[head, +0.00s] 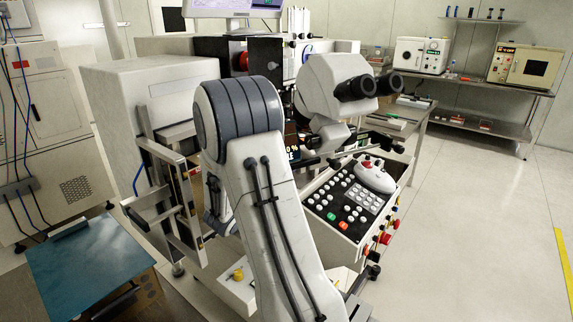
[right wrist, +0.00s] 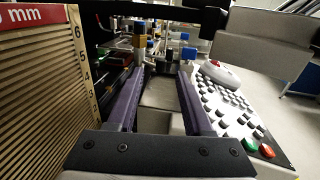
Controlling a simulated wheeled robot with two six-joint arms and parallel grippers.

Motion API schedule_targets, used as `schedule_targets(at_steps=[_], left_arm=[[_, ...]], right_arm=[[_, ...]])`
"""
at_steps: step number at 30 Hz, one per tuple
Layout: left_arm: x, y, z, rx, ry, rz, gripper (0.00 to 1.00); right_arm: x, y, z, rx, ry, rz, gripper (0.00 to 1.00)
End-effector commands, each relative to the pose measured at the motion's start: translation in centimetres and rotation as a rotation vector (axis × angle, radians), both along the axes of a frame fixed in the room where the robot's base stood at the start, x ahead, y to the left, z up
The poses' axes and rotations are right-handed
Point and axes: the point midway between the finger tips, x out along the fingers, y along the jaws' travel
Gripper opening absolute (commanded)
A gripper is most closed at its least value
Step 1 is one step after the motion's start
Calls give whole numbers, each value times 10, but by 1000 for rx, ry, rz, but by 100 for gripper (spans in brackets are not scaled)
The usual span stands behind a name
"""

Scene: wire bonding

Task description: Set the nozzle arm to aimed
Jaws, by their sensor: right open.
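My right gripper (right wrist: 160,76) is open and empty in the right wrist view, its two dark purple fingers reaching forward. Beyond the fingertips stands a small upright post with a yellow and blue top (right wrist: 140,44). A blue-capped part (right wrist: 187,54) stands to its right. I cannot tell which of these parts, if any, is the nozzle arm or how it is set. In the head view my large white arm hides the middle of the bonding machine and most of the gripper. My left gripper is not in view.
The button panel (head: 349,203) stands right of my arm and also close right of the fingers in the wrist view (right wrist: 232,105). A slotted rack (right wrist: 40,100) marked "mm" stands close on the left. The microscope head (head: 335,82) overhangs the machine. The floor at right is clear.

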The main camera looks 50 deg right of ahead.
Motion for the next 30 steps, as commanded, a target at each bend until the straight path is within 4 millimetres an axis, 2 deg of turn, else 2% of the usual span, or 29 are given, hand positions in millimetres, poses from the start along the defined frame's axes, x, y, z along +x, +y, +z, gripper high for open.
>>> schedule_targets(at_steps=[3,7,17,20,21,30], left_arm=[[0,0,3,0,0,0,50],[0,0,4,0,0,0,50],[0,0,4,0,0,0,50],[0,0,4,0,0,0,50],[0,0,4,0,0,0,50],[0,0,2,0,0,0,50]], right_arm=[[3,-18,1,0,-1,-4,51],[6,-28,0,0,0,-2,51],[7,-32,0,0,0,1,51],[7,-32,0,0,0,0,17],[7,-32,0,0,-1,0,1],[6,-33,0,0,-1,4,0]])
